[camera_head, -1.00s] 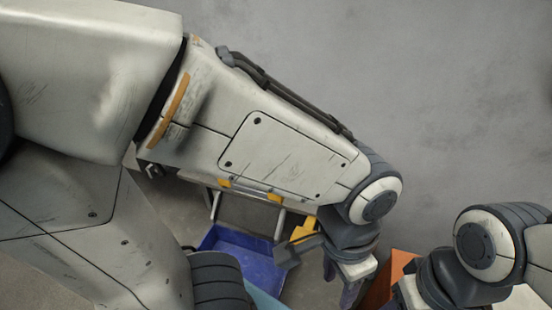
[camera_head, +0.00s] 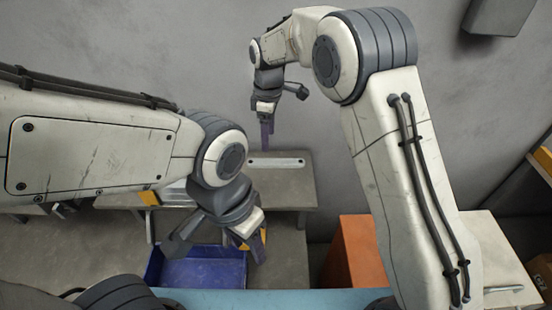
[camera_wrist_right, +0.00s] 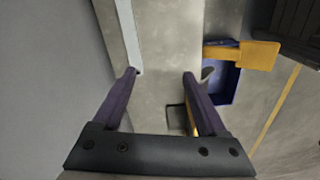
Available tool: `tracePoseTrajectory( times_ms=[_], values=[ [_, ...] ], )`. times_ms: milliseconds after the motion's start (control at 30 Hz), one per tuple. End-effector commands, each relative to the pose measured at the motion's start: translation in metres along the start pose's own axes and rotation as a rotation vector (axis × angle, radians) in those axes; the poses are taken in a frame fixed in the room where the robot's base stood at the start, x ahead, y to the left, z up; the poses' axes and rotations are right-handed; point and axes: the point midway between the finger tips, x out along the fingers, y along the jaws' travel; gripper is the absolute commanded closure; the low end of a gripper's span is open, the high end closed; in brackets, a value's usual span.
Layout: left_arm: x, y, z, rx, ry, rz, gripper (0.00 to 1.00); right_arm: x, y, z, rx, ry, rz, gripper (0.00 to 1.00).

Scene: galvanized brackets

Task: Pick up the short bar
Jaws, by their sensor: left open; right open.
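A pale flat metal bar (camera_head: 276,162) lies on the grey bench in the head view; I take it for the short bar. It also shows in the right wrist view (camera_wrist_right: 128,35), running up from near the left fingertip. My right gripper (camera_head: 266,148) hangs over the bench close to the bar's left end. In the wrist view its two purple fingers (camera_wrist_right: 161,73) are apart with nothing between them. My left gripper (camera_head: 255,256) is lower, in front of the bench beside the blue bin, open; I see nothing held in it.
The blue bin (camera_head: 200,270) stands in front of the bench (camera_head: 295,190). An orange block (camera_head: 353,262) stands right of it, partly behind my right arm. A pale surface at the right holds a small thin item (camera_head: 503,289). The grey wall rises behind the bench.

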Motion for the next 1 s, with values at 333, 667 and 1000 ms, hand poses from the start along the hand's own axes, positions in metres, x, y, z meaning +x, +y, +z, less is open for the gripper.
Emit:
tracePoseTrajectory(
  times_ms=[333,667,1000],
  values=[
    [-0.001,0.0,0.0,0.0,0.0,0.0,0.5,0.062,0.073,0.015,-0.194,-0.021,-0.003,0.25],
    [-0.008,0.001,0.0,0.0,0.0,0.0,0.5,0.107,0.074,0.017,-0.199,-0.021,-0.003,0.25],
    [-0.025,0.002,-0.001,0.0,0.0,0.0,0.5,0.145,0.07,0.016,-0.198,-0.022,-0.004,0.25]
  ],
)
